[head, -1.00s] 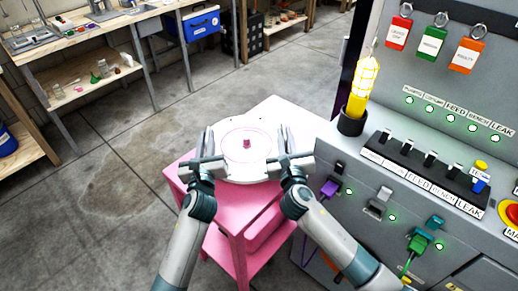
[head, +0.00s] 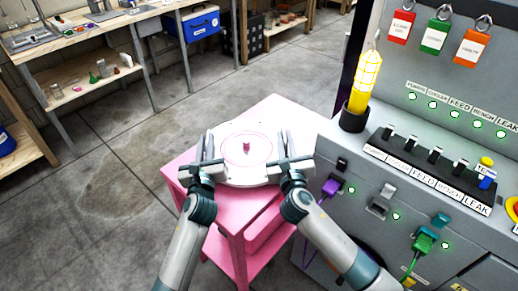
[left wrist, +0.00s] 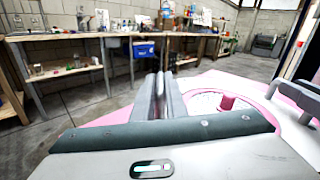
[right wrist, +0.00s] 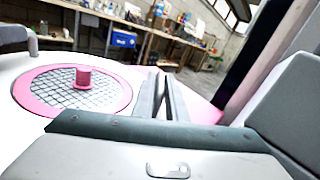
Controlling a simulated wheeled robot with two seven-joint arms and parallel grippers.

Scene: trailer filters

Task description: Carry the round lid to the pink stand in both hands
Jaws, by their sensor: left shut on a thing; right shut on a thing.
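The round lid (head: 232,170) is white with a pink ring and a small pink knob in its middle. It lies level over the top of the pink stand (head: 276,116) in the head view; I cannot tell whether it touches the top. My left gripper (head: 208,146) is shut at the lid's left side, and my right gripper (head: 284,145) is shut at its right side. The lid's meshed centre and pink ring (right wrist: 30,96) show in the right wrist view, and its knob (left wrist: 227,101) in the left wrist view. What lies between the fingers is mostly hidden.
A grey control panel (head: 400,180) with switches, plugs and tags stands close to the right of the stand. A yellow caged lamp (head: 367,80) stands on its corner. A workbench (head: 100,22) runs along the back left. The floor (head: 110,180) left of the stand is clear.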

